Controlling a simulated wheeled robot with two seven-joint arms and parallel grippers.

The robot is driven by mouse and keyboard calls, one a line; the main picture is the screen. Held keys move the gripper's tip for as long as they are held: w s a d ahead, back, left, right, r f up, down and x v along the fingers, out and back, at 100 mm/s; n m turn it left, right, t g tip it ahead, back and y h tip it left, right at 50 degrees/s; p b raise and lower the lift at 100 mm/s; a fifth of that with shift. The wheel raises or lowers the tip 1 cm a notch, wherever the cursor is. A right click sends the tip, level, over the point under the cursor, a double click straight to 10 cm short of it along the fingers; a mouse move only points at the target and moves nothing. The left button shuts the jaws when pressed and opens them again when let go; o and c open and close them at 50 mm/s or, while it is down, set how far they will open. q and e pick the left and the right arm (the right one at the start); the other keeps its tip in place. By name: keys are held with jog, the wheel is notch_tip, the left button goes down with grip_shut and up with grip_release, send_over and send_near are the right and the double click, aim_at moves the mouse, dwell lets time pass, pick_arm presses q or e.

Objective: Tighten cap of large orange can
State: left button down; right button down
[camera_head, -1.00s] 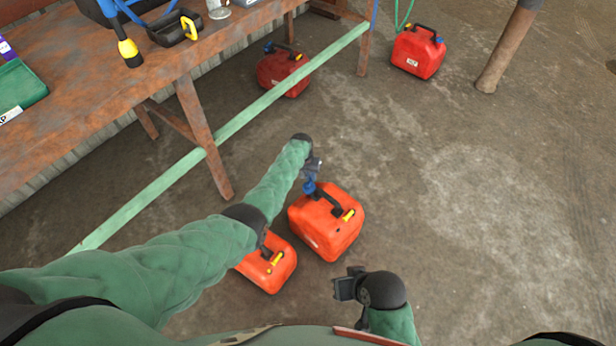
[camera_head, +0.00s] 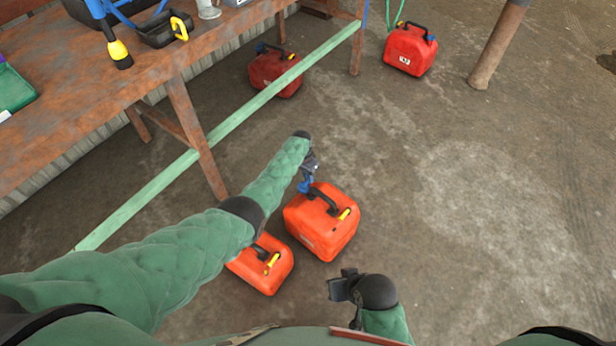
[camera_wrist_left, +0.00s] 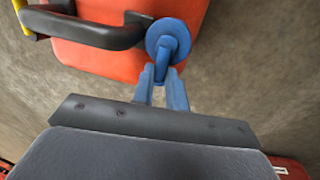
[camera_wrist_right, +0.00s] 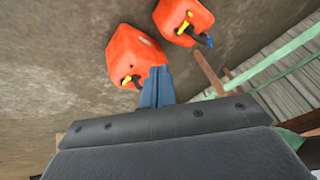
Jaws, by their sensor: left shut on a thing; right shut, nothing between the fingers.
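The large orange can (camera_head: 318,228) stands upright on the concrete floor, with a black handle and a yellow part on top. Its blue cap (camera_wrist_left: 168,40) shows in the left wrist view, at the can's edge beside the handle. My left gripper (camera_head: 306,183) is at this cap, its blue fingers (camera_wrist_left: 166,78) shut on it. My right gripper (camera_head: 342,286) is shut and empty, low in front of the can and apart from it. The large can also shows in the right wrist view (camera_wrist_right: 133,50), beyond the closed fingers (camera_wrist_right: 157,80).
A smaller orange can (camera_head: 258,272) stands left of the large one, partly under my left arm. Two red cans stand farther off, one under the rusty table (camera_head: 272,72), one (camera_head: 410,50) near a post (camera_head: 498,45). A green rail (camera_head: 230,127) runs along the table legs. Floor at right is clear.

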pick_arm(q)
jog(key=c, duration=1.4)
grip_release()
jog(key=shift+r, duration=0.6)
notch_tip(320, 180, up, 6)
jog(key=a+p, duration=0.1)
jog(key=shift+w+r, duration=0.2)
jog(key=shift+w, duration=0.25)
pick_arm(e)
jog(key=shift+g, duration=0.3)
jog(key=shift+w+v, duration=0.15)
jog(key=shift+v, duration=0.9)
jog(key=shift+w+v, duration=0.15)
jog(key=shift+v, duration=0.95)
jog(key=shift+r, duration=0.1)
